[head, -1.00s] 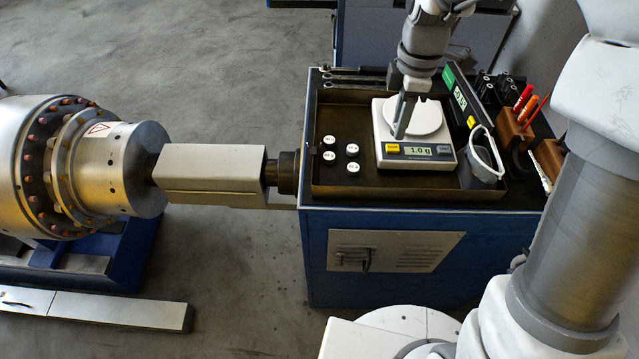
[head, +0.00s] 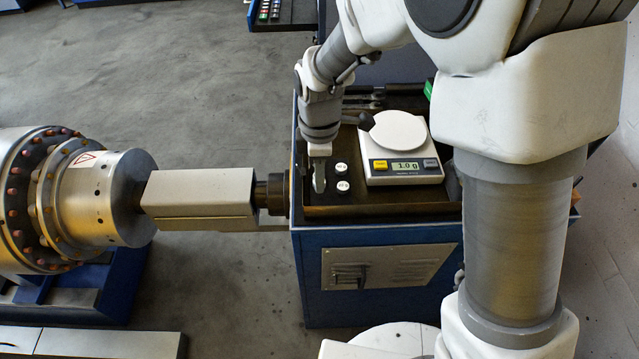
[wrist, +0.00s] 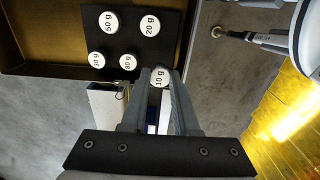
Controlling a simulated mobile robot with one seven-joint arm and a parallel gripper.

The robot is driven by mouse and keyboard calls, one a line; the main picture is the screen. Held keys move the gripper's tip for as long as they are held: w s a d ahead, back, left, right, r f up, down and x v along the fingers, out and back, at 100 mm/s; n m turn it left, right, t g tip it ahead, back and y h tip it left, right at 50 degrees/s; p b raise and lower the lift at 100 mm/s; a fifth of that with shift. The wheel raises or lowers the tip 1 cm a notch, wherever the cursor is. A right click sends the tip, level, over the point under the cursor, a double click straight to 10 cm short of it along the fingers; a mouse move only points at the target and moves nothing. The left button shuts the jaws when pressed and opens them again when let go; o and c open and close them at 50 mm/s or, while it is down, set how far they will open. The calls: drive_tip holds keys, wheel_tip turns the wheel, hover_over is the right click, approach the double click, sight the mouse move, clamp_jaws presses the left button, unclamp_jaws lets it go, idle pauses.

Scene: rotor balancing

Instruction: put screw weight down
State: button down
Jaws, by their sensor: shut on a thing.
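The screw weight (wrist: 160,77), a small disc with a white top marked 10 g, sits between the tips of my gripper (wrist: 158,85) in the wrist view. My gripper is shut on it. In the head view my gripper (head: 319,187) points down at the left side of the tray, and its fingers hide the held weight. Several other white-topped weights stand on a black pad in the wrist view, including a 50 g (wrist: 108,22) and a 20 g (wrist: 149,23). Two of them show right of my gripper in the head view, the upper one (head: 341,169) and the lower one (head: 343,187).
The scale (head: 403,165) reads 1.0 g and its round pan (head: 400,132) looks empty. The tray (head: 400,212) sits on a blue cabinet (head: 390,235). The rotor's shaft housing (head: 198,192) lies left of the cabinet. My arm hides the cabinet's right side.

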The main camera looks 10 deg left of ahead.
drive_tip(key=shift+f, duration=2)
drive_tip(key=shift+f, duration=0.2)
drive_tip(key=c, duration=0.9)
unclamp_jaws()
drive_tip(key=shift+c, duration=0.2)
drive_tip(key=shift+r, duration=0.1)
